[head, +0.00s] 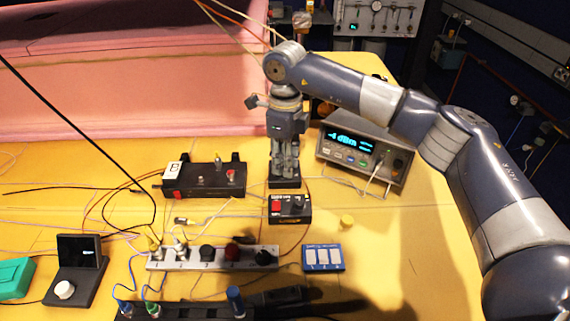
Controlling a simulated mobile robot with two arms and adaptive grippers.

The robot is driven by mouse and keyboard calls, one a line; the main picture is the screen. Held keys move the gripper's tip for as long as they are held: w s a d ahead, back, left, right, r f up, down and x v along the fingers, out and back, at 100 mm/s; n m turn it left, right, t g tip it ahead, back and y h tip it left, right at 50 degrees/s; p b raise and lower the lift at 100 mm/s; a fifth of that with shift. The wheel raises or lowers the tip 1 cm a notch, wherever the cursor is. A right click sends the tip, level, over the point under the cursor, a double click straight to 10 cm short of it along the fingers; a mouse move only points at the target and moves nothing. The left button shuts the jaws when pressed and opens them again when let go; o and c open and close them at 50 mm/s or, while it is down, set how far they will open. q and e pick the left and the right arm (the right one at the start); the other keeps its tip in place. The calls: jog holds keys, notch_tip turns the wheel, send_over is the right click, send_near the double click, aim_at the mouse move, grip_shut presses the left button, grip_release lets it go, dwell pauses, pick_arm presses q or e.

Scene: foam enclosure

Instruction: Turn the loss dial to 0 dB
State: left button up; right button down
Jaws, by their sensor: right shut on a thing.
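My right gripper (284,163) points straight down at the middle of the table, its fingers closed over the top of a small black block (284,183). The fingers hide what they grip, so I cannot see the loss dial or its scale clearly. The block stands just behind a small black box (291,208) with a red square and small dark controls on top. A grey bench meter (365,153) to the right shows a lit cyan reading that looks like -4 dBm. My left gripper is not in view.
A black box with a red button (204,181) stands to the left. Thin cables cross the left side. Pink foam (130,80) stands behind.

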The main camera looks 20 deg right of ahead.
jog(key=shift+w+r+n+b, duration=0.15)
jog(key=shift+n+b, duration=0.2)
jog(key=shift+n, duration=0.95)
jog(key=c, duration=1.4)
grip_release()
jog(key=shift+o, duration=0.2)
notch_tip(320, 180, up, 12)
jog(key=shift+r, duration=0.1)
